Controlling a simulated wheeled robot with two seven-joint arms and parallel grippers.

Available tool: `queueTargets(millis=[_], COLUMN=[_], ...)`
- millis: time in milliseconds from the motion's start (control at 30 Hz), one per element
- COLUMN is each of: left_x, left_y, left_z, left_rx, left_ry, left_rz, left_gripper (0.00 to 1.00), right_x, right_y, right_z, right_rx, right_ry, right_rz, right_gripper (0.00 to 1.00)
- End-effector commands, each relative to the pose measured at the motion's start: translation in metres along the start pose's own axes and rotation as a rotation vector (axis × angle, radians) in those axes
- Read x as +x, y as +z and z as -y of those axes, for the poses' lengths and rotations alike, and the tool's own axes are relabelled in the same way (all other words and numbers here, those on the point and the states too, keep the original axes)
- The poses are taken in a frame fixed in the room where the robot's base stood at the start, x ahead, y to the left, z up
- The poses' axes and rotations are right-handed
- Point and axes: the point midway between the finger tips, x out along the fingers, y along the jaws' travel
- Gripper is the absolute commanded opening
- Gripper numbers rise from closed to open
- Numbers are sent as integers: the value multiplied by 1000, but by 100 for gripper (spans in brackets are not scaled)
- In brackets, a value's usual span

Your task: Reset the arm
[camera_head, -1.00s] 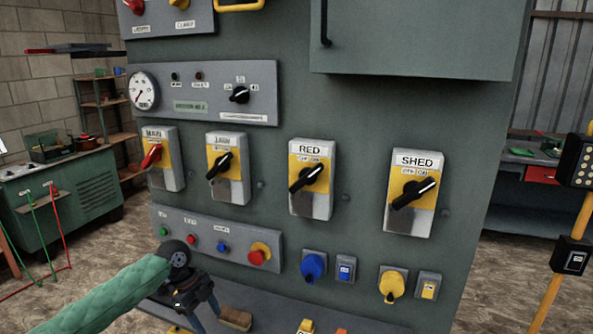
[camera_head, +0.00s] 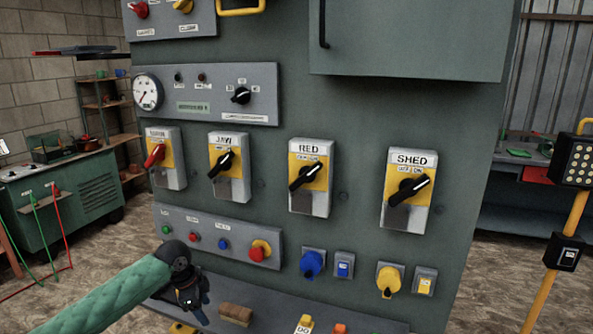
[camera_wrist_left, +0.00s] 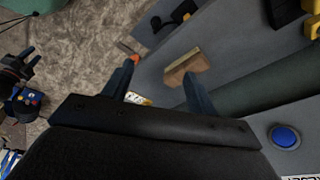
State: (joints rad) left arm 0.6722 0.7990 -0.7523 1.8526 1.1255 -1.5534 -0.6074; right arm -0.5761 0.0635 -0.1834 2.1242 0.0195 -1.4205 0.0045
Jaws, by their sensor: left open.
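My left arm, in a green padded sleeve, comes in from the lower left of the head view. Its black left gripper (camera_head: 199,303) hangs low in front of the grey-green control cabinet (camera_head: 350,110), below the row of small buttons. In the left wrist view its two dark fingers stand apart with nothing between them (camera_wrist_left: 158,88). A wooden block (camera_head: 236,313) lies on the ledge just right of the gripper and also shows beyond the fingers in the wrist view (camera_wrist_left: 188,68). My right gripper cannot be made out.
Below are a red mushroom button (camera_head: 258,251), a blue knob (camera_head: 312,263) and a yellow knob (camera_head: 388,281). A yellow post (camera_head: 560,215) stands at right. Floor at left is partly open.

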Motion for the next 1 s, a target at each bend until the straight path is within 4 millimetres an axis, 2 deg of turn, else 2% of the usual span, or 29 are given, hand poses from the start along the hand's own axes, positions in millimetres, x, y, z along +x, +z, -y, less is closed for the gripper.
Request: queueTargets(millis=[67,233,300,433,667,833,1000], left_x=[-11,-42,-51,-55,-35,-6,30], left_y=[1,-15,-23,-38,-51,-50,-40], left_z=[14,45,53,57,42,17,-16], left_rx=[-68,-206,-258,-356,-517,-623,-708], left_ry=[-86,-291,-363,-476,-599,-639,-645], left_rz=[17,2,-17,-66,-150,-190,-200], left_gripper=[58,58,58,58,58,58,58], right_x=[0,0,-1,-2,-4,-3,-2], right_y=[0,-2,-4,-10,-15,-10,-5], right_z=[0,0,0,-2,-2,-2,-1], right_rx=[0,-1,-1,-2,-3,-2,-1], right_ry=[0,0,1,3,4,3,2], right_rz=[1,-2,-5,-13,-21,-14,-7], right_gripper=[36,36,36,36,36,36,36])
